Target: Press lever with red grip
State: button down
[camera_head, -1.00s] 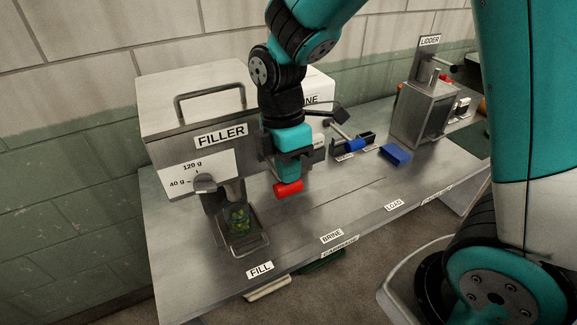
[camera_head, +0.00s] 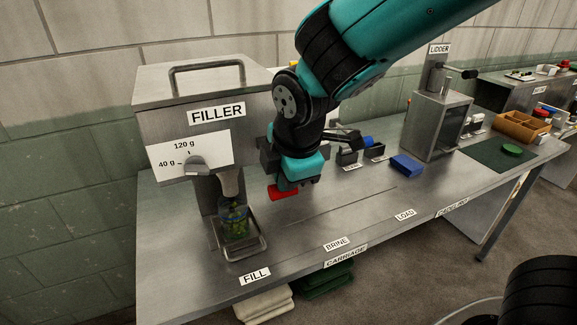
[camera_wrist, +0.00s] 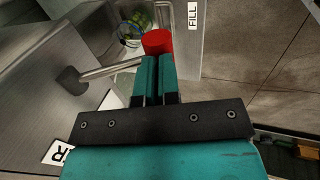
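The lever's red grip (camera_head: 283,192) shows just below my gripper (camera_head: 291,184) in the head view, right of the filler's spout. In the wrist view the red grip (camera_wrist: 157,41) is directly beyond my fingertips (camera_wrist: 157,60); its metal rod (camera_wrist: 112,69) runs left toward the filler. My two teal fingers lie side by side with only a thin gap and nothing seen between them. Whether they touch the grip cannot be told. The grey filler (camera_head: 217,145) has a dial, and a jar with green pieces (camera_head: 233,222) stands under its spout on a small tray (camera_head: 259,244).
The steel table's front (camera_head: 310,222) is clear around the BRINE label (camera_head: 337,243). A blue block (camera_head: 406,165) and the lidder (camera_head: 434,124) stand to the right. A wooden organizer (camera_head: 521,126) and green mat (camera_head: 487,156) lie farther right.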

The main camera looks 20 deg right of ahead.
jog(key=shift+d+f+b, duration=0.1)
jog(key=shift+f+b, duration=0.2)
jog(key=shift+f, duration=0.4)
jog(key=shift+s, duration=0.1)
jog(key=p+v, duration=0.2)
jog(key=v, duration=1.2)
jog(key=shift+s, duration=0.3)
jog(key=s+f+m+g+y+b, duration=0.1)
jog(key=s+f+m+g+y, duration=0.2)
jog(key=s+f+m, duration=0.4)
jog(key=s+m, duration=0.5)
jog(key=shift+s+f+g+y+b, duration=0.2)
jog(key=shift+s+g+y+b, duration=0.1)
jog(key=shift+s+g+y, duration=0.1)
